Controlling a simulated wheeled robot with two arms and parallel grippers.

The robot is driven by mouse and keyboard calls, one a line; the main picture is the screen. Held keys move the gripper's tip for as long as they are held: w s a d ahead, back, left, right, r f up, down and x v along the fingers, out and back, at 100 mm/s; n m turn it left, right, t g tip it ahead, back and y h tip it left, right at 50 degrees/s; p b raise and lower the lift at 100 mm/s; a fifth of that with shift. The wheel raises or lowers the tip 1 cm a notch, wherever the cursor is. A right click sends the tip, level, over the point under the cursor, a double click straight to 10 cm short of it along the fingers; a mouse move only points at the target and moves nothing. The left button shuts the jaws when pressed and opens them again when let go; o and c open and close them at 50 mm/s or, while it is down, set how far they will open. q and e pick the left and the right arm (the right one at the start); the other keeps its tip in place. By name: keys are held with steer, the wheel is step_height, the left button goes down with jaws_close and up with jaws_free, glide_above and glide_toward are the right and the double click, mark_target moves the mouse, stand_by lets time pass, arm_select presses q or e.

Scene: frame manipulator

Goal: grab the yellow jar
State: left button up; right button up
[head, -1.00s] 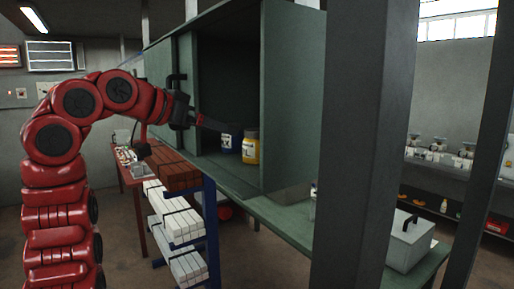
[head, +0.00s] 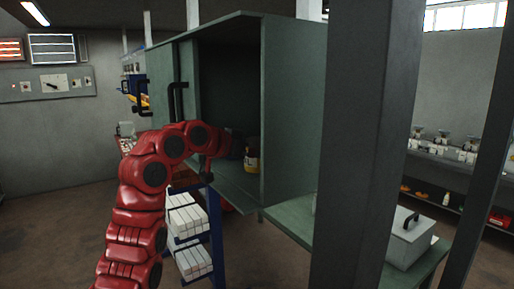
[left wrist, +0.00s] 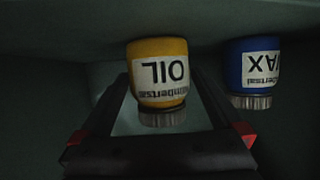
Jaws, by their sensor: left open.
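The yellow jar (head: 251,162) stands inside the green cabinet (head: 293,110), near the front of its floor. In the left wrist view the yellow jar (left wrist: 158,70) appears upside down with an "OIL" label and a grey lid. My left gripper (left wrist: 158,82) is open, with one finger on each side of the jar in that view. I cannot tell whether either finger touches it. In the head view my red left arm reaches into the cabinet and its gripper is hard to make out. My right gripper is not in view.
A blue jar (left wrist: 254,72) labelled "WAX" stands close beside the yellow one, near the right finger. The cabinet walls and floor bound the space. A rack with white blocks (head: 187,220) stands below the arm. A grey pillar (head: 365,150) stands to the right.

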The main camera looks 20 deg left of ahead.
arm_select(q)
steer(key=shift+w+f, duration=0.1)
steer(key=c, duration=1.4)
steer(key=shift+c, duration=0.6)
steer(key=shift+d, duration=0.1)
